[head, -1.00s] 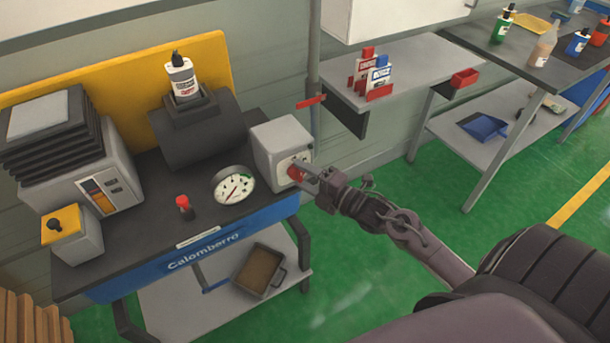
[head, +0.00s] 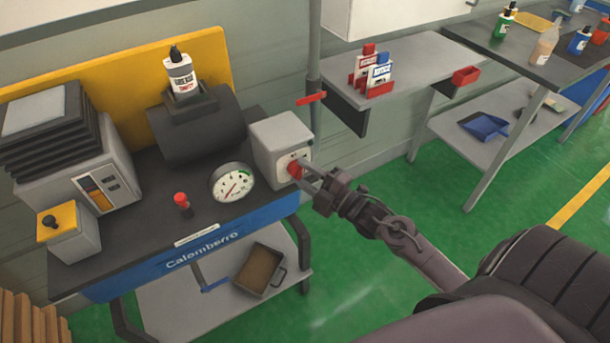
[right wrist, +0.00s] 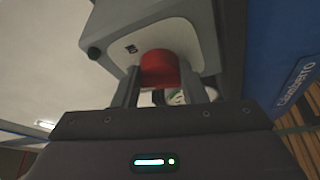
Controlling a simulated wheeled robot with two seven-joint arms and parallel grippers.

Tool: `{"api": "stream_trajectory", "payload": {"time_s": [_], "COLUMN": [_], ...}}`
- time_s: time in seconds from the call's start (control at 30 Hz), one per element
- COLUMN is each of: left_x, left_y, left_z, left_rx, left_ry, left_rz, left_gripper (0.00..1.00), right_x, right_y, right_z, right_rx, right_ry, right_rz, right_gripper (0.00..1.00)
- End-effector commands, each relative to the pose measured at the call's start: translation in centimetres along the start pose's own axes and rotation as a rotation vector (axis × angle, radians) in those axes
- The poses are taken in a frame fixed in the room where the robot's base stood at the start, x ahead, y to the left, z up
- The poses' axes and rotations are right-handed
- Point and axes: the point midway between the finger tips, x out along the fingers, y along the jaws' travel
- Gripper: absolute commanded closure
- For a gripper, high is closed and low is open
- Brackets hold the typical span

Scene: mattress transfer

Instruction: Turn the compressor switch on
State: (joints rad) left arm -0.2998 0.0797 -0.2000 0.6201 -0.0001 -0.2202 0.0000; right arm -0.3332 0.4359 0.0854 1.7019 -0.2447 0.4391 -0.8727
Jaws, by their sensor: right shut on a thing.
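The compressor switch is a red knob (head: 295,170) on the pale front plate of a grey box (head: 283,144) at the right end of the compressor bench. My right gripper (head: 302,172) is at the knob, its fingers around it. In the right wrist view the red knob (right wrist: 160,69) sits between the two fingers (right wrist: 163,88), below a small dark mark on the plate. The fingers hide part of the knob's sides. My left gripper is not in view.
A round gauge (head: 232,183) and a small red-topped button (head: 181,200) stand on the bench (head: 150,220) left of the box. A shelf (head: 400,70) with small boxes is behind. Green floor (head: 400,200) is clear around my right arm.

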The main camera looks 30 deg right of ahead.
Motion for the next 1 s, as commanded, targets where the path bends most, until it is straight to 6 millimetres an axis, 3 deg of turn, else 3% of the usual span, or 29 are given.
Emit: {"api": "stream_trajectory", "payload": {"time_s": [0.5,1.0], "left_x": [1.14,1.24], "left_y": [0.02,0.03], "left_z": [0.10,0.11], "left_rx": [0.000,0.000], "left_ry": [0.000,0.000], "left_rz": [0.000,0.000], "left_gripper": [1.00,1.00], "right_x": [0.05,0.07], "right_y": [-0.54,-0.69], "right_z": [-0.07,-0.19], "right_rx": [0.435,0.651], "right_ry": [-0.002,-0.002], "right_rz": [0.180,0.268], "right_gripper": [0.85,0.85]}}
